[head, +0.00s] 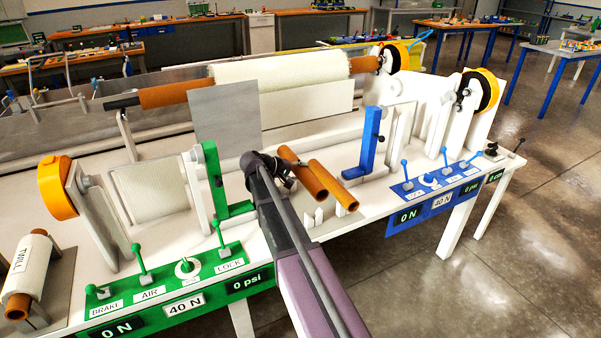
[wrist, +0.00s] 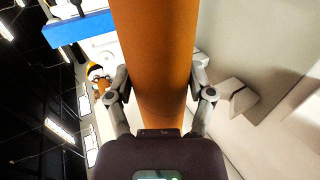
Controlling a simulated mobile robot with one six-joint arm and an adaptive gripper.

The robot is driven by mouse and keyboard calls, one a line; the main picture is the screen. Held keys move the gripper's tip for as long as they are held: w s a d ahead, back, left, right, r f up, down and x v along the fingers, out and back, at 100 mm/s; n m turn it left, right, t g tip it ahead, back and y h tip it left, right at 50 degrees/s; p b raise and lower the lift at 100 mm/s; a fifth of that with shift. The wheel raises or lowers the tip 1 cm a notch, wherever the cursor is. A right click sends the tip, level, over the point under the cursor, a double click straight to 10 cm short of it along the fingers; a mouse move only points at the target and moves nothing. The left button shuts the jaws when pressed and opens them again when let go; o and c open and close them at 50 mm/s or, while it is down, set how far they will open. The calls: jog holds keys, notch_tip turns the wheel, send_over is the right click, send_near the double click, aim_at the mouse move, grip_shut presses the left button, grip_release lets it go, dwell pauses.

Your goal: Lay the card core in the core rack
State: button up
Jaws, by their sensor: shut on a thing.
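My gripper (head: 285,175) is shut on a brown card core (head: 303,173), the left one of two short tubes in the head view. In the wrist view the core (wrist: 152,60) runs up between the two fingers (wrist: 163,92), and its far end is out of the picture. In the head view the held core slants down to the right, close beside a second brown core (head: 333,185). Low white notched uprights of the core rack (head: 319,214) show below the cores, partly hidden. I cannot tell whether the held core touches the rack.
A green bracket (head: 215,180) stands left of my gripper and a blue bracket (head: 371,150) stands to the right. Lever panels in green (head: 190,272) and blue (head: 440,182) line the front edge. A white roll (head: 280,70) on a brown core lies behind.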

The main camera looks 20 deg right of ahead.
jog(key=shift+f+b, duration=4.65)
jog(key=shift+f, duration=0.25)
jog(key=o, duration=1.2)
